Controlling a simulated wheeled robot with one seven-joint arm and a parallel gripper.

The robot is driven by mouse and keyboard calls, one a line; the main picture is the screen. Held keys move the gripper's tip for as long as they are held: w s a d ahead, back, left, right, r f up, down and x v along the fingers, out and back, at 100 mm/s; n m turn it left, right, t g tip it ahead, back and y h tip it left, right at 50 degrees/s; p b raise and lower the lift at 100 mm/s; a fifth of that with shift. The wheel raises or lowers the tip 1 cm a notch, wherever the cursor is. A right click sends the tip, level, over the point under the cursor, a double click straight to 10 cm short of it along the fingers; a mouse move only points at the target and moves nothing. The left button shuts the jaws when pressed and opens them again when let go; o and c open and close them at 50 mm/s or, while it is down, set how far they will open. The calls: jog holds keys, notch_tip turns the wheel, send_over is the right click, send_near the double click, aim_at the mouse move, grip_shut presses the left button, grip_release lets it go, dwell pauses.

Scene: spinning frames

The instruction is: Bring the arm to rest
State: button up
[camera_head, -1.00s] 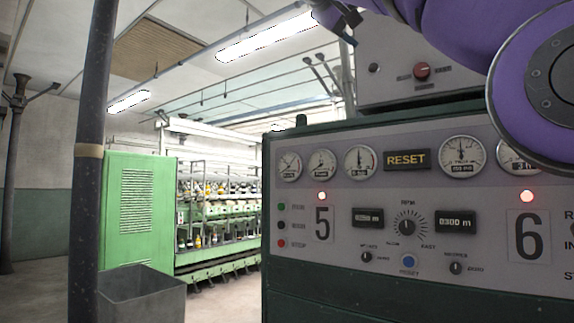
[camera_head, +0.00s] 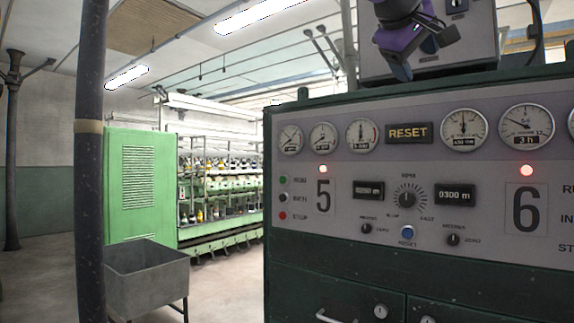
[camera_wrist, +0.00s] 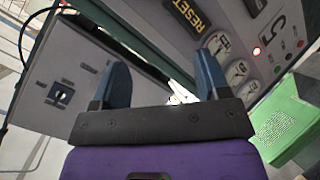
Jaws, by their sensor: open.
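My gripper (camera_head: 416,52) is at the top of the head view, in front of the grey box above the control panel. It is purple and black with dark blue fingers. In the wrist view its two fingers (camera_wrist: 160,85) stand well apart with nothing held between them. The grey panel with gauges, a RESET sign and the numbers 5 and 6 (camera_head: 420,175) fills the right of the head view. Part of that panel also shows in the wrist view (camera_wrist: 235,25), tilted.
A green spinning frame (camera_head: 140,190) stands behind at the left. A grey bin on legs (camera_head: 148,280) is in front of it. A dark post (camera_head: 90,170) rises at the left. The grey box (camera_head: 483,35) sits above the panel. Open floor (camera_head: 225,285) lies between bin and cabinet.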

jog(key=s+d+f+m+g+y, duration=0.1)
jog(key=s+d+f+y, duration=0.1)
jog(key=s+f, duration=0.5)
jog(key=s+d+f+m+g+y, duration=0.1)
jog(key=s+f, duration=0.7)
jog(key=f, duration=1.2)
jog(key=s+d+f+m+g+y, duration=0.1)
jog(key=s+d+f+y, duration=0.2)
jog(key=f, duration=1.1)
jog(key=s+y, duration=0.2)
jog(key=s, duration=0.3)
jog(key=shift+g, duration=0.4)
jog(key=shift+s+d, duration=0.1)
jog(key=shift+c, duration=0.5)
